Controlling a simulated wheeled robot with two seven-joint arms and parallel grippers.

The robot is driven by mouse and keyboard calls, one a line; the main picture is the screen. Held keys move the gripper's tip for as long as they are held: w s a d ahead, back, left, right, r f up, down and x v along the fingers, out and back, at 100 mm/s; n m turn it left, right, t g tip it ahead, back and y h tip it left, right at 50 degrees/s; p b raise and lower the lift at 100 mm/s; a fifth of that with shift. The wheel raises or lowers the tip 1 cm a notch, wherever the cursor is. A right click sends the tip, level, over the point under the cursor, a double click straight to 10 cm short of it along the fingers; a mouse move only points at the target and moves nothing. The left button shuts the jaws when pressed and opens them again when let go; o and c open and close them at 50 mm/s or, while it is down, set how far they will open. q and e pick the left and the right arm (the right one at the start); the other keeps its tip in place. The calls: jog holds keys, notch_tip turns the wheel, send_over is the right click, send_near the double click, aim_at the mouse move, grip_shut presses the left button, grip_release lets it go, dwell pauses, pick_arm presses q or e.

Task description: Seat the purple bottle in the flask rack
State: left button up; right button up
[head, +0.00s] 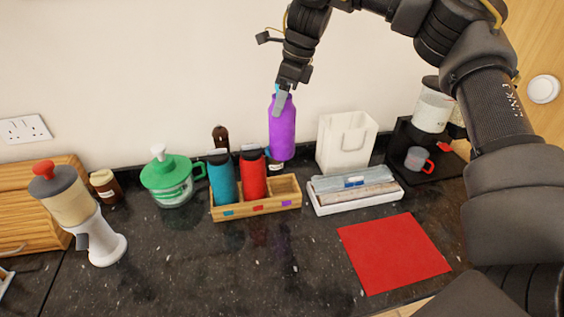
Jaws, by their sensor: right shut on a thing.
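The purple bottle (282,132) is held upright in the air in the head view, behind and above the right end of the flask rack. My right gripper (281,95) is shut on the top of the purple bottle. The right compartment, by the purple mark, looks empty. My left gripper is out of view.
A white tray (352,206) with flat packets, a white bag (345,142) and a coffee maker (433,108) stand to the right. A green-lidded jar (170,180) is left of the rack. Small dark bottles (220,138) stand behind it. A red mat (394,253) lies at front right.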

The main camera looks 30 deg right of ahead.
jog(key=p, duration=0.2)
send_over(284, 156)
jog(key=w+d, duration=0.2)
jog(key=w, duration=0.1)
jog(key=f, duration=0.7)
jog(key=shift+s+a, duration=0.2)
jog(key=shift+a, duration=0.05)
jog(key=x, duration=0.3)
jog(key=d+p+x, duration=0.1)
jog(key=x, duration=0.1)
jog(key=shift+s+f, duration=0.3)
jog(key=shift+f, duration=0.25)
jog(key=shift+s+f, duration=0.2)
jog(key=shift+f, duration=0.1)
jog(key=f, duration=0.1)
jog(key=f+p, duration=0.1)
jog(key=f, duration=0.1)
jog(key=shift+w+f+p, duration=0.2)
jog(key=shift+f+p, duration=0.1)
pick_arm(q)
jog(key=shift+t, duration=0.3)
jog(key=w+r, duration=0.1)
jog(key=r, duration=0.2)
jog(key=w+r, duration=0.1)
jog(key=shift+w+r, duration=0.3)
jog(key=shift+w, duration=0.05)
pick_arm(e)
jog(key=shift+s, duration=0.1)
